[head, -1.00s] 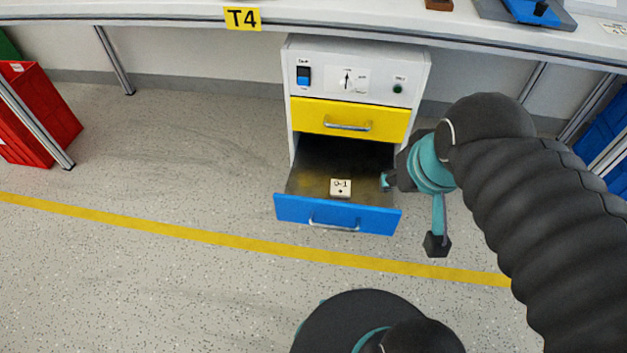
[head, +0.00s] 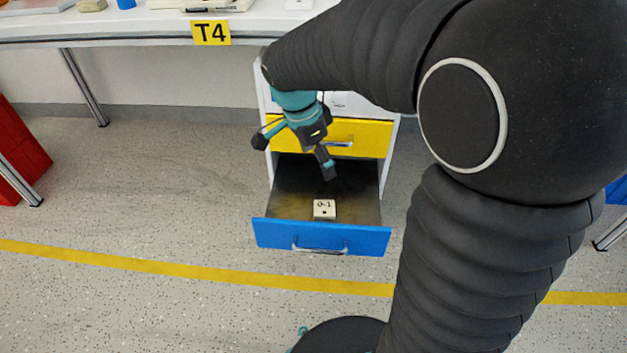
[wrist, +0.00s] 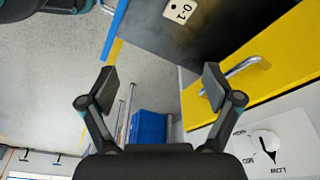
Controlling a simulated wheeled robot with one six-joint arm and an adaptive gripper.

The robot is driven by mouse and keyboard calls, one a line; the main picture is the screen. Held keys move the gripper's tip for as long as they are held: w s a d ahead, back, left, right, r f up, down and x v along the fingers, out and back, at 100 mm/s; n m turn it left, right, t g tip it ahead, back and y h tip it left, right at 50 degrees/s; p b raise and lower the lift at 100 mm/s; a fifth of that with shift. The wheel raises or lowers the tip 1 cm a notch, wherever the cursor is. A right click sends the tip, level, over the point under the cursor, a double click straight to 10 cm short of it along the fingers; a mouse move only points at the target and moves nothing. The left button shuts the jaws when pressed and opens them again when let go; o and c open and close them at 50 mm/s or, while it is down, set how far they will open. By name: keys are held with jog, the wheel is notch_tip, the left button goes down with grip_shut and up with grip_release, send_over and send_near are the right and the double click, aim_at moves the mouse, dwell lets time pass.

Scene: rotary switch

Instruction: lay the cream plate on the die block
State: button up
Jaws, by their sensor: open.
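The cream plate (head: 324,209), marked 0-1 with a small dark hole, lies in the open blue drawer near its front. It also shows at the top of the wrist view (wrist: 179,10). My gripper (head: 328,170) is above the rear part of the open drawer, behind the plate and apart from it. In the wrist view my gripper (wrist: 155,85) has its two fingers spread with nothing between them. I cannot make out the die block in these frames.
The blue drawer (head: 320,237) is pulled out below the shut yellow drawer (head: 365,137). The cabinet's white panel has a rotary switch (wrist: 265,143). The T4 worktable (head: 150,28) holds a few partly cut-off items. The floor before the drawer is clear.

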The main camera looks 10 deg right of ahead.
aim_at(324, 208)
jog(key=w+a+f+m+g+h+b, duration=0.25)
jog(key=w+f+m, duration=0.35)
jog(key=f, duration=0.4)
jog(key=shift+t+y, duration=0.55)
jog(key=b+x, duration=0.1)
jog(key=x, duration=1.2)
jog(key=shift+w+d, duration=0.1)
jog(key=shift+d, duration=0.05)
jog(key=c, duration=1.3)
